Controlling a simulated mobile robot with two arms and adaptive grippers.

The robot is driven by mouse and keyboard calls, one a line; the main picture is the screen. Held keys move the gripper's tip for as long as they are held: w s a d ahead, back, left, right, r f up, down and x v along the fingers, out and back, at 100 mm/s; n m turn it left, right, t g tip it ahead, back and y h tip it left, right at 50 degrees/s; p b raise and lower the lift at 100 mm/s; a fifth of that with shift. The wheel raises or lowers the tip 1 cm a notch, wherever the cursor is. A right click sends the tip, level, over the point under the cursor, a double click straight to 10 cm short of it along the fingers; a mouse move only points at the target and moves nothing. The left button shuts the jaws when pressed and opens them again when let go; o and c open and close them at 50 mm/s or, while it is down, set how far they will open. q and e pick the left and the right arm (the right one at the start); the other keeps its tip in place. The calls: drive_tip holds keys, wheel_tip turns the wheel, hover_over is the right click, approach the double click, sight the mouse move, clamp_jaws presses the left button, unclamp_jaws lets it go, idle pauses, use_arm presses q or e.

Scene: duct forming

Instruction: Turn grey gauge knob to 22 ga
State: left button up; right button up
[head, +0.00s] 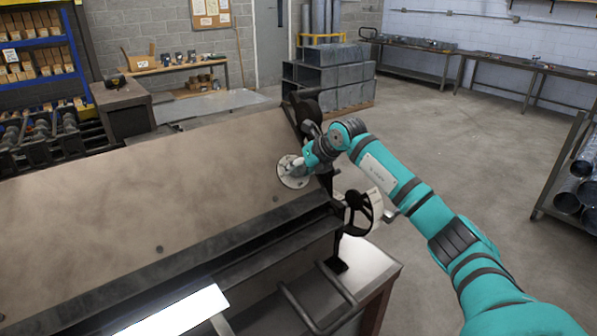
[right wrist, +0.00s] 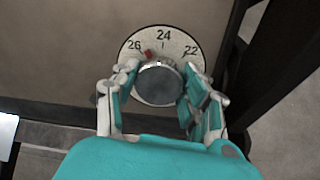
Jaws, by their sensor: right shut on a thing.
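The grey gauge knob (right wrist: 158,84) is round, with a brushed metal face, and sits in front of a pale round dial plate (right wrist: 180,44). The plate shows 26 at left, 24 at top and 22 at right. A red mark (right wrist: 148,54) at the knob's upper edge lies between 26 and 24. My right gripper (right wrist: 159,92) is shut on the knob, one finger on each side. In the head view my right gripper (head: 302,167) is at the dial plate (head: 286,179), on the right end of the large machine. My left gripper is not in view.
The machine's broad brown sloping panel (head: 140,190) fills the left. A black handwheel (head: 362,213) is just below my right arm. A bent bar handle (head: 318,310) juts out at the front.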

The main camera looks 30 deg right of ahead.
drive_tip(key=m+b, duration=0.1)
drive_tip(key=m, duration=0.2)
drive_tip(key=shift+f+m+b, duration=0.1)
drive_tip(key=shift+m+b, duration=0.3)
drive_tip(key=m+b, duration=0.2)
drive_tip(key=m, duration=0.2)
drive_tip(key=shift+m+t, duration=0.3)
drive_tip(key=m+b, duration=0.2)
drive_tip(key=m, duration=0.2)
drive_tip(key=shift+h, duration=0.3)
drive_tip(key=shift+s+f+m+b, duration=0.1)
drive_tip(key=shift+m+b, duration=0.4)
drive_tip(key=shift+m, duration=1.1)
drive_tip(key=o, duration=0.8)
drive_tip(key=shift+f, duration=0.1)
drive_tip(key=o, duration=0.4)
drive_tip(key=shift+r, duration=0.2)
